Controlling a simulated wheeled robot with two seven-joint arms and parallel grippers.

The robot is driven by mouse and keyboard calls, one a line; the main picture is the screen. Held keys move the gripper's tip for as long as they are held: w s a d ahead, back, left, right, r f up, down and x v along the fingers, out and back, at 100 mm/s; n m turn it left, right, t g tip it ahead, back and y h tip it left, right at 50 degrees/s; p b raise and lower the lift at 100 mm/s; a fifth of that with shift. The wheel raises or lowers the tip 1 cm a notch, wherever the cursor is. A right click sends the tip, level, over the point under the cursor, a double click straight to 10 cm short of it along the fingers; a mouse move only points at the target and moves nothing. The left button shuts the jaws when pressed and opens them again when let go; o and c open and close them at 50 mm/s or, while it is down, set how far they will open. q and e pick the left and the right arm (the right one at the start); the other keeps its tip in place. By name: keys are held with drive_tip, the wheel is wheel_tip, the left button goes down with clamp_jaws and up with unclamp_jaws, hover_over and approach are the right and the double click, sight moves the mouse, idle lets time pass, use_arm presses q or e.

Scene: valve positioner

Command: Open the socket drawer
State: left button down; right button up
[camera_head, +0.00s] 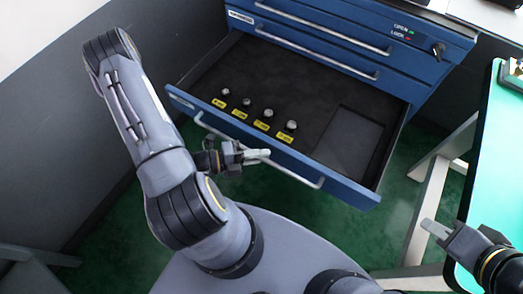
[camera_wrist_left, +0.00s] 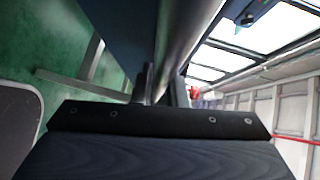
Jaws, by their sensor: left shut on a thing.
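The socket drawer (camera_head: 335,169) is the blue drawer pulled far out of the blue cabinet in the head view. Several sockets (camera_head: 248,103) stand in a row on its dark floor, with yellow labels in front of them. My left gripper (camera_head: 262,154) is shut on the drawer's silver bar handle (camera_head: 310,182), near the middle of the drawer front. In the left wrist view the handle (camera_wrist_left: 185,40) runs up close in front of the gripper, whose fingers (camera_wrist_left: 153,85) are partly hidden. My right gripper (camera_head: 433,229) is at the lower right, away from the drawer; its finger gap is unclear.
Closed drawers with silver handles (camera_head: 320,53) and an OPEN/LOCK switch (camera_head: 438,50) are above the open drawer. A green-topped table (camera_head: 500,150) stands at the right. A dark wall (camera_head: 170,50) is at the left. Green floor shows below the drawer.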

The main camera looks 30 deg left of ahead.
use_arm(q)
drive_tip(key=c, duration=1.5)
unclamp_jaws()
drive_tip(key=shift+o, duration=0.2)
drive_tip(key=shift+a, duration=0.1)
drive_tip(key=v, duration=0.7)
drive_tip(key=shift+s+a+p, duration=0.25)
drive_tip(key=shift+s+p, duration=0.05)
drive_tip(key=shift+s, duration=0.05)
